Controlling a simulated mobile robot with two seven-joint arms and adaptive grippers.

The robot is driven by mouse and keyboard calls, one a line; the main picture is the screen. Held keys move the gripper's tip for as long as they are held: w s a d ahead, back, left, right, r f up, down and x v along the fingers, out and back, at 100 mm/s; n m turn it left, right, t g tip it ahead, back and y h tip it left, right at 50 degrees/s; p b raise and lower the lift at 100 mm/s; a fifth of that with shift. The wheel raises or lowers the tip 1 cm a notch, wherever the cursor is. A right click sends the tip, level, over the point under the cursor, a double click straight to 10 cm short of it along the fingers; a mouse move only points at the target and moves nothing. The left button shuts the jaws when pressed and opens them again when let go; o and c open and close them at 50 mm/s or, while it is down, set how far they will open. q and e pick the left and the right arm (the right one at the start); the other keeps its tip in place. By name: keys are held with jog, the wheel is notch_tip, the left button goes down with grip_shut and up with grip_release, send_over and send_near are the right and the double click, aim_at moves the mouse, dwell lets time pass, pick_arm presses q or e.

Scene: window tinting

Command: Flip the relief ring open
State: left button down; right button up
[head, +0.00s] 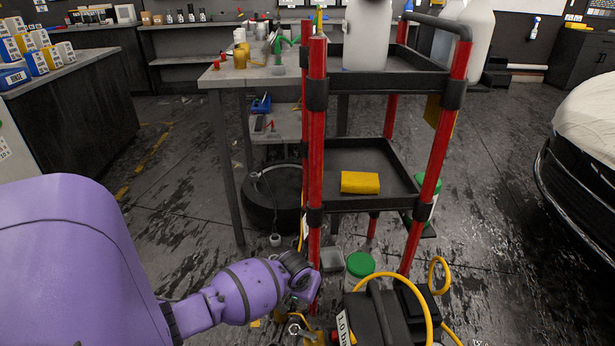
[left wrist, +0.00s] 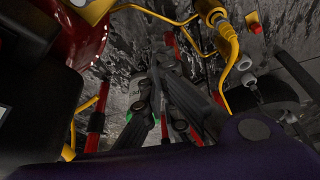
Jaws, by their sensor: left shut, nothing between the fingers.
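The compressor (head: 378,318) stands at the bottom of the head view, with a black top, a yellow hose and a label reading "1.0 ba". A small pale metal ring (head: 295,327) shows just left of it, below my left wrist; I cannot tell whether this is the relief ring or how it is set. My left gripper (left wrist: 163,62) is shut and empty, pointing downward. In the left wrist view a red rounded body (left wrist: 80,42) lies left of the fingers, and a brass-yellow fitting (left wrist: 213,14) lies right of them, apart from them. My right gripper is out of view.
A red-posted cart (head: 318,150) stands close behind my left wrist, with a yellow block (head: 360,182) on its lower shelf. A green-lidded tub (head: 360,265) stands behind the compressor. A yellow hose (head: 437,272) loops at the right. A car (head: 585,150) is farther right. Open floor lies between.

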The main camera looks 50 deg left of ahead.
aim_at(302, 332)
pick_arm(q)
jog(key=s+f, duration=0.1)
jog(key=s+d+f, duration=0.1)
jog(key=shift+s+d+f, duration=0.15)
jog(key=shift+s+d, duration=0.05)
jog(key=shift+s, duration=0.2)
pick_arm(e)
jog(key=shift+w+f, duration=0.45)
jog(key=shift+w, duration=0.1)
